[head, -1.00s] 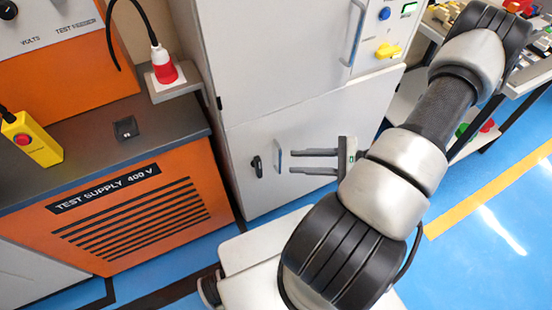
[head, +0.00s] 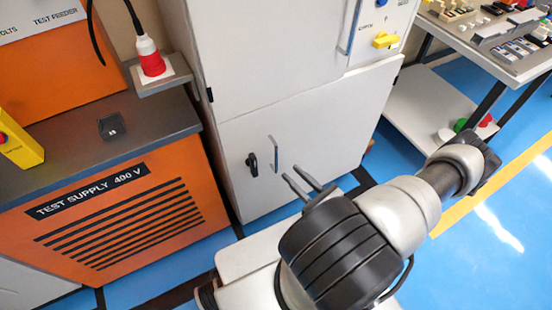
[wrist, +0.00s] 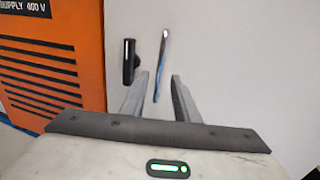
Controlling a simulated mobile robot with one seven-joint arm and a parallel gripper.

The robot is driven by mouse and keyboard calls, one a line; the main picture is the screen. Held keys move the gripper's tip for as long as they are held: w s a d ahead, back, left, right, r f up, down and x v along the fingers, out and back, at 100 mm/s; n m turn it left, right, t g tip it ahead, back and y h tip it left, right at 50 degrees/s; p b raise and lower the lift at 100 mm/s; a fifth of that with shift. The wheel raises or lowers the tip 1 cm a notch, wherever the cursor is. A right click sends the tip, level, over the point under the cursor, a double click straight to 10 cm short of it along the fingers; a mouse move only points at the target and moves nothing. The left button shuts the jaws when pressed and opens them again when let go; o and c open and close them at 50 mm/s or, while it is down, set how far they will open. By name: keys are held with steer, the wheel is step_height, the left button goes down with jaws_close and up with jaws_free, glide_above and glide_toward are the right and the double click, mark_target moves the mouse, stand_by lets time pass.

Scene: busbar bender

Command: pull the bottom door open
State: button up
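The bottom door (head: 325,125) of the light grey cabinet appears shut. It also fills the right of the wrist view (wrist: 240,60). Its silver bar handle (head: 274,153) stands upright near the door's left edge, and in the wrist view (wrist: 162,55) it appears slightly slanted. A black latch (head: 252,166) is just left of the handle, also in the wrist view (wrist: 129,62). My gripper (head: 293,173) is open and empty, just right of and below the handle in the head view. In the wrist view, the handle appears ahead between the two fingertips (wrist: 160,77); contact is not visible.
The orange test supply cabinet (head: 110,205) stands close on the left. A workbench (head: 490,60) with parts stands at the right. Blue floor (head: 490,235) is open at lower right.

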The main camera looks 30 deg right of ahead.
steer(key=b, duration=0.1)
glide_above(276, 171)
steer(key=shift+w+d, duration=0.1)
steer(key=shift+w, duration=0.2)
jaws_close()
